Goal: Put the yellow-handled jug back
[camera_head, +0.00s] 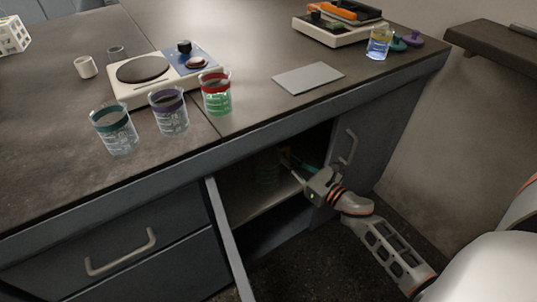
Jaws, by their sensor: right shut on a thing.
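My right gripper (288,165) reaches through an open cabinet door into the dark cupboard under the bench. It is shut on what looks like the yellow-handled jug (268,174), a dim greenish shape just inside the opening. The jug is in shadow and partly hidden by the fingers, so its handle is hard to make out. I cannot tell whether it touches the cupboard shelf (240,207). My left gripper is not in view.
The open door (228,240) stands at the left of the opening. Several beakers, including a red-banded one (217,92), stand on the bench above, near a hotplate (140,93). A grey flat plate (308,78) lies to their right. A wall rises at the right.

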